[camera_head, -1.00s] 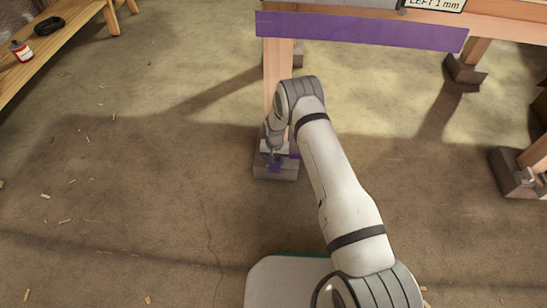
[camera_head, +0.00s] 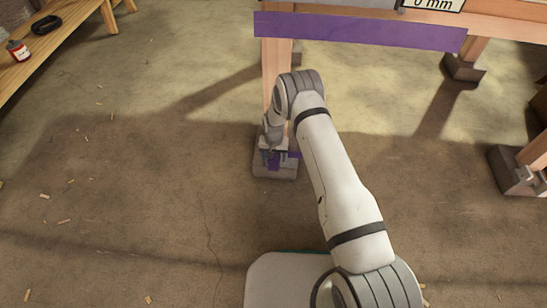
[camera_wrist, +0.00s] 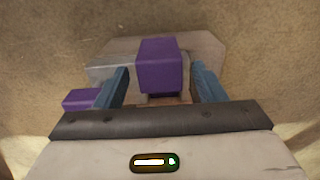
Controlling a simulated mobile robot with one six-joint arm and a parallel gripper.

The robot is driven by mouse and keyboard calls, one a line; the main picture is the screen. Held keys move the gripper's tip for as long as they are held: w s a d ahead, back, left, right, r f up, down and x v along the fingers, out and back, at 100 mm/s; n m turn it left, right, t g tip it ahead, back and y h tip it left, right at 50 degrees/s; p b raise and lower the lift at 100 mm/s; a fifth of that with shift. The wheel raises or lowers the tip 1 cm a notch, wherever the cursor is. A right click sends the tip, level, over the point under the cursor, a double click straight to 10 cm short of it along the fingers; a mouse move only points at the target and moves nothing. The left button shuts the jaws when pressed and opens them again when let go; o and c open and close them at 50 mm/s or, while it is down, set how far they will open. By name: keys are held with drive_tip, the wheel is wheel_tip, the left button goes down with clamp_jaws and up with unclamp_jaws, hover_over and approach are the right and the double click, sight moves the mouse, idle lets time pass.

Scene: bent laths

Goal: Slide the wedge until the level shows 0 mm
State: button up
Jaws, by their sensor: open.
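The level's display (camera_head: 433,4) at the top edge of the head view reads 0 mm; the top of its panel is cut off. The purple wedge (camera_wrist: 160,65) is at the foot of the near left table leg (camera_head: 277,75), on a grey block (camera_wrist: 205,47). In the wrist view, the wedge's raised purple part stands between the two blue fingers of my gripper (camera_wrist: 163,88), with a gap on each side. A lower purple part (camera_wrist: 82,98) shows at left. My gripper (camera_head: 273,157) is open, and my arm hides some of the wedge in the head view.
A purple board (camera_head: 360,33) runs along the table's front. Other table legs stand on grey blocks (camera_head: 465,68) at right. A wooden bench (camera_head: 55,50) at upper left holds a red bottle (camera_head: 18,50) and a black ring (camera_head: 47,25). The floor between is open, with scattered wood chips.

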wheel_tip(320, 180, up, 6)
drive_tip(key=shift+r+p, duration=0.25)
drive_tip(key=shift+p, duration=0.75)
